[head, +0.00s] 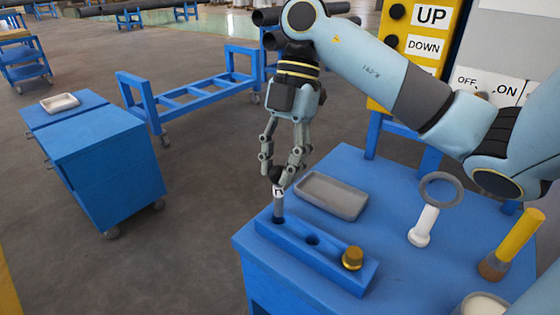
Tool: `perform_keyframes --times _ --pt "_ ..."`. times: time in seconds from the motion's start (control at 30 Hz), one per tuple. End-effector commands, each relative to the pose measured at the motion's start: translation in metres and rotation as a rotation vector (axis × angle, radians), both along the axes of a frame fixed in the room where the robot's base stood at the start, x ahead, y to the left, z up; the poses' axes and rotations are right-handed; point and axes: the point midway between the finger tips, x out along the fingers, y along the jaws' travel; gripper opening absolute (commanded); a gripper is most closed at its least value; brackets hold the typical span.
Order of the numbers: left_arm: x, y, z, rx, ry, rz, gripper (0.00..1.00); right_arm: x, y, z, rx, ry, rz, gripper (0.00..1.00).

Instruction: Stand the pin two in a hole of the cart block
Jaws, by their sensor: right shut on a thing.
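The blue cart block (335,258) lies along the front edge of the blue table. Its middle hole is empty, and a brass-coloured knob (352,258) stands at its right end. My right gripper (277,177) is shut on the dark top of a grey pin (279,207) with a white label. I take this pin for pin two, but the mark on the label is not fully readable. The pin is upright, its lower end at the left end of the block. Whether it is inside a hole there or just above it, I cannot tell. My left gripper is out of view.
A grey tray (332,195) lies behind the block. To the right are a white peg (424,226), a grey ring (424,182), a yellow-handled tool (519,234) and a white cup (481,305). A blue cabinet (105,170) stands left across open floor.

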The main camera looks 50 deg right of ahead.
Motion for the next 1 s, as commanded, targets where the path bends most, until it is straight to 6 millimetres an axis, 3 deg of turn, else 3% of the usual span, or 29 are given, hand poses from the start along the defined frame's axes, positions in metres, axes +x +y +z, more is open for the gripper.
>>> perform_keyframes --times 1.0 --pt "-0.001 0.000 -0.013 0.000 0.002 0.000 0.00 0.000 0.000 -0.018 0.001 0.000 0.000 0.00"
